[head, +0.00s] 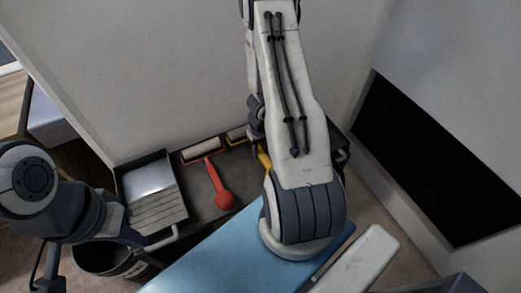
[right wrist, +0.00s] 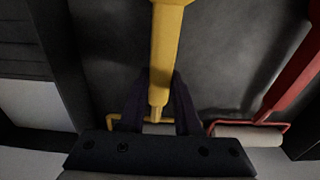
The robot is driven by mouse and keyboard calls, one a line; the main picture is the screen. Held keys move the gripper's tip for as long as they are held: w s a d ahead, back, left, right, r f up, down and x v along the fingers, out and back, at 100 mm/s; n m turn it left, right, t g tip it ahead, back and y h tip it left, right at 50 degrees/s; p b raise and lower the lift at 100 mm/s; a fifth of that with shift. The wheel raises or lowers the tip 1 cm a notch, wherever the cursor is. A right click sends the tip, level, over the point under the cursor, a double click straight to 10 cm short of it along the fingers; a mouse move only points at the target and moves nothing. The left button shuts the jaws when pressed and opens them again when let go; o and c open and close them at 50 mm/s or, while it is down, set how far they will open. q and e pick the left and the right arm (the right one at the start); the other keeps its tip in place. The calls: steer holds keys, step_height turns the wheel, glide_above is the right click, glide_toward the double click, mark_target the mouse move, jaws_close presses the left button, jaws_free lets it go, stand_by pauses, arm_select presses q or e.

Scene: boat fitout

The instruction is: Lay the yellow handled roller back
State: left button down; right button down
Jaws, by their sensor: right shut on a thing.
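The yellow handled roller (right wrist: 168,45) is between the fingers of my right gripper (right wrist: 157,112), which is shut on it near the narrow end of the handle. In the head view, part of its yellow handle (head: 264,157) shows beside my right arm, and its roller end lies toward the wall. My right gripper (head: 257,128) is mostly hidden by the arm there. I cannot tell whether the roller touches the dark surface below. The red handled roller (head: 221,187) lies to the left, and also shows in the right wrist view (right wrist: 290,80). My left gripper's fingers do not show.
A paint tray (head: 155,212) stands left of the red roller, on the dark shelf (head: 205,207). A dark bucket (head: 105,262) is below it. A blue surface (head: 215,262) lies in front. Walls close in the back and right.

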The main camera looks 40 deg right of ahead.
steer(key=c, duration=0.5)
jaws_free()
steer(key=r+p, duration=1)
steer(key=shift+s+r, duration=0.2)
steer(key=shift+r, duration=0.05)
steer(key=shift+a, duration=0.1)
steer(key=w+a+r+n+t+y+p, duration=0.15)
steer(key=w+a+r, duration=0.35)
steer(key=a+r, duration=0.5)
steer(key=s+a+r+n+p, duration=0.3)
steer(key=a+r+n, duration=0.1)
steer(key=a+r, duration=0.95)
steer(key=s+a+r+n+p, duration=0.1)
steer(key=s+a+r, duration=0.1)
steer(key=s+r, duration=0.2)
steer(key=s+a+r+n+g+p, duration=0.1)
steer(key=s+a+r+n, duration=0.1)
steer(key=s+r, duration=0.3)
steer(key=s+a+r+n+g+p, duration=0.1)
steer(key=s+a+r+p, duration=0.1)
steer(key=s, duration=0.6)
steer(key=shift+a+r+n+h, duration=0.15)
steer(key=shift+a+r+n, duration=0.1)
steer(key=shift+r, duration=0.45)
steer(key=shift+a+r+n+h, duration=0.1)
steer(key=shift+a+r, duration=0.15)
steer(key=shift+r, duration=0.45)
